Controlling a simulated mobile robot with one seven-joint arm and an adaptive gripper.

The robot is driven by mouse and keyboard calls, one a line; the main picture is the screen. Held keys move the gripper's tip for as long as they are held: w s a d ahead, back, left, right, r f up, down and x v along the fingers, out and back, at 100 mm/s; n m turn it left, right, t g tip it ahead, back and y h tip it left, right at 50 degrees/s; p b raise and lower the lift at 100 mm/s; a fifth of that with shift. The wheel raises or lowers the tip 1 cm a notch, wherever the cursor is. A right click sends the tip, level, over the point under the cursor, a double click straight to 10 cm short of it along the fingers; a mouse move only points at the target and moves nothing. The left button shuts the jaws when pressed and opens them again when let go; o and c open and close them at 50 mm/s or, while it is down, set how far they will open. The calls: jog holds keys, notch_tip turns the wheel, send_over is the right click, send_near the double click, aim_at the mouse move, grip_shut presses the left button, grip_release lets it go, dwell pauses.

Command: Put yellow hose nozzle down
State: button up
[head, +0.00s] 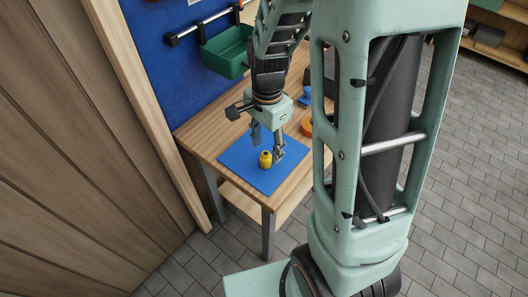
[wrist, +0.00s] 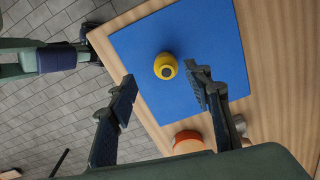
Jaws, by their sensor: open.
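The yellow hose nozzle (head: 265,160) stands upright on the blue mat (head: 244,172), near the middle of its front part. In the wrist view the nozzle (wrist: 166,66) shows end-on, with a dark round opening, on the blue mat (wrist: 205,30). My gripper (head: 267,147) is above and just behind the nozzle in the head view. In the wrist view my gripper (wrist: 160,82) has its two fingers spread wide and empty, with the nozzle beyond the fingertips and clear of both.
The wooden workbench (head: 190,128) carries the mat. An orange round object (head: 307,127) and a blue object (head: 305,98) lie behind the mat, partly hidden by my arm. A green bin (head: 226,52) hangs on the blue wall panel. The bench's front edge is close to the mat.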

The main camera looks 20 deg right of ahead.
aim_at(266, 153)
jog(key=shift+w+f, duration=0.25)
jog(key=shift+f, duration=1.1)
jog(key=shift+w+f, duration=0.2)
jog(key=shift+f, duration=1.1)
jog(key=c, duration=1.2)
jog(key=shift+r, duration=0.1)
jog(key=shift+c, duration=0.2)
